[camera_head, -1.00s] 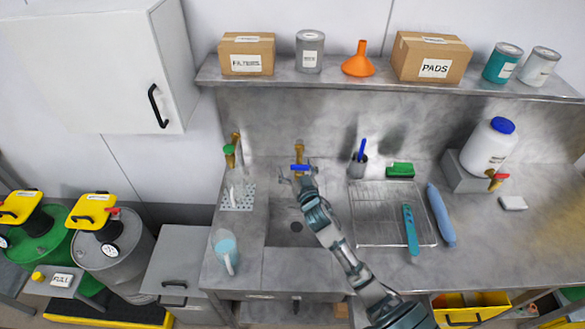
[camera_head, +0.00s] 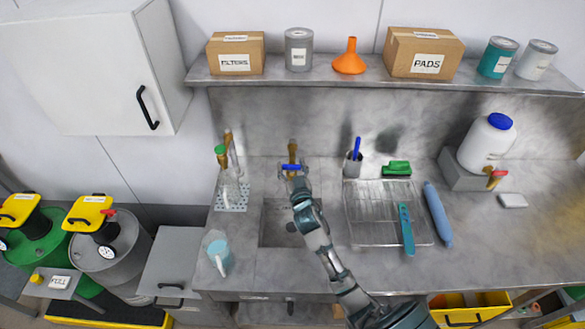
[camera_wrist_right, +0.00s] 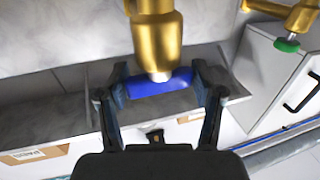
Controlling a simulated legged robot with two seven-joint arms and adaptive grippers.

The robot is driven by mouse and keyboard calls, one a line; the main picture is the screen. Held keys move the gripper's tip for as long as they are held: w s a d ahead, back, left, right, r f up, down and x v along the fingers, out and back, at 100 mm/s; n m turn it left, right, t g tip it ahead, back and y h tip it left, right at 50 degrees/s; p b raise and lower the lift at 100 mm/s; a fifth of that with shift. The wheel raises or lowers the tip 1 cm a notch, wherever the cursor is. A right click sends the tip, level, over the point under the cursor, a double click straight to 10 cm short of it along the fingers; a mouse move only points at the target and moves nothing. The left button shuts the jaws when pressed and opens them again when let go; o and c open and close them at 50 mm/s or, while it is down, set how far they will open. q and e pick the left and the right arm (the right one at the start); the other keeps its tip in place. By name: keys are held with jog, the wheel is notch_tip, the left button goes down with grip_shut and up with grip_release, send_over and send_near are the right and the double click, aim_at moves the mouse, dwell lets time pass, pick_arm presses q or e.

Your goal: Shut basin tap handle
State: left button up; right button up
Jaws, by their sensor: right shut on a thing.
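The basin tap is a brass fitting (camera_head: 292,149) at the back of the sunken basin (camera_head: 272,233). Its blue handle (camera_head: 291,167) lies crosswise below the brass body. In the right wrist view the blue handle (camera_wrist_right: 160,84) sits between both fingers, under the brass tap body (camera_wrist_right: 156,35). My right gripper (camera_wrist_right: 160,90) is shut on the blue handle, one finger at each end. In the head view the right gripper (camera_head: 293,172) reaches the tap from below, its arm crossing the basin. My left gripper is not in view.
A second brass tap with a green handle (camera_head: 221,150) stands left, near a glass flask (camera_head: 229,187). A wire rack (camera_head: 378,220) lies right of the basin, with a cup and blue-handled brush (camera_head: 354,158) behind.

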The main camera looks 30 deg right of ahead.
jog(key=m+h+b, duration=0.1)
jog(key=m+g+h+b, duration=0.1)
jog(key=h, duration=0.1)
jog(key=shift+a+f+h, duration=0.15)
jog(key=shift+f+h, duration=0.15)
jog(key=shift+f, duration=0.05)
jog(key=shift+r+m+g+h+b, duration=0.1)
jog(key=shift+m+g+h+b, duration=0.3)
jog(key=shift+g+b, duration=0.15)
jog(key=shift+d+r, duration=0.15)
jog(key=shift+d, duration=0.05)
jog(key=o, duration=1.1)
jog(key=shift+a, duration=0.1)
jog(key=shift+o, duration=0.2)
jog(key=v, duration=1.2)
